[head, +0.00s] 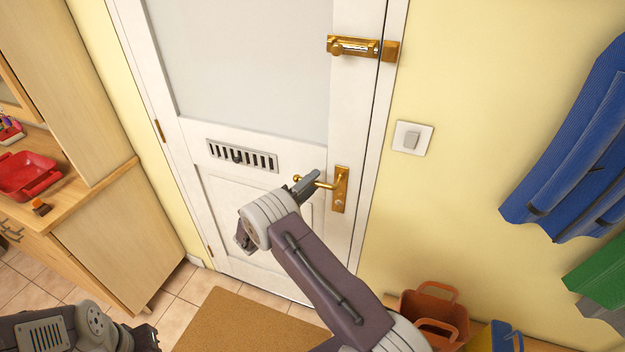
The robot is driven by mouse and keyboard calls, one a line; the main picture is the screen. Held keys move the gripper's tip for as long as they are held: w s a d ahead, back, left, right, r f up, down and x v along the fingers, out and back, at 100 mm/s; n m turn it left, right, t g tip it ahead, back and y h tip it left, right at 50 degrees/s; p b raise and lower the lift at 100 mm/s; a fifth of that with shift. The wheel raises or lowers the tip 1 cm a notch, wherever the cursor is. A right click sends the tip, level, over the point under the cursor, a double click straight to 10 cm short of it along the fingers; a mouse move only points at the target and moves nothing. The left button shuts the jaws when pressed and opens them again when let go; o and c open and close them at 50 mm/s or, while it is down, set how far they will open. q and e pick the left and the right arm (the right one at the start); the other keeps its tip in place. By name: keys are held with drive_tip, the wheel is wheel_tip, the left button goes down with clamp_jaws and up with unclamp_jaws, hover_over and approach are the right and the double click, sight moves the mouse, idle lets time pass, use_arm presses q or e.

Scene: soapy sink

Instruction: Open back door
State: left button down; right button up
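The white back door (250,215) has a large pale pane and stands shut in its frame. A brass lever handle with its plate (341,190) is on its right side. A brass bolt (355,46) sits higher up, spanning the door edge and the frame. My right gripper (308,180) is at the handle's lever, its finger overlapping it; I cannot tell whether it touches or grips it, as the wrist hides part of the gripper. My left arm (80,328) shows at the bottom left, and its gripper is mostly out of the picture.
A wooden cabinet (120,235) with a red tray (28,174) stands on the left. A brown doormat (245,325) lies before the door. A light switch (412,138), blue cloth (575,150) and brown bag (435,312) are on the right. A vent (242,156) is in the door.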

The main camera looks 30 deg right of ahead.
drive_tip(key=shift+d, duration=0.15)
clamp_jaws()
idle(1.4)
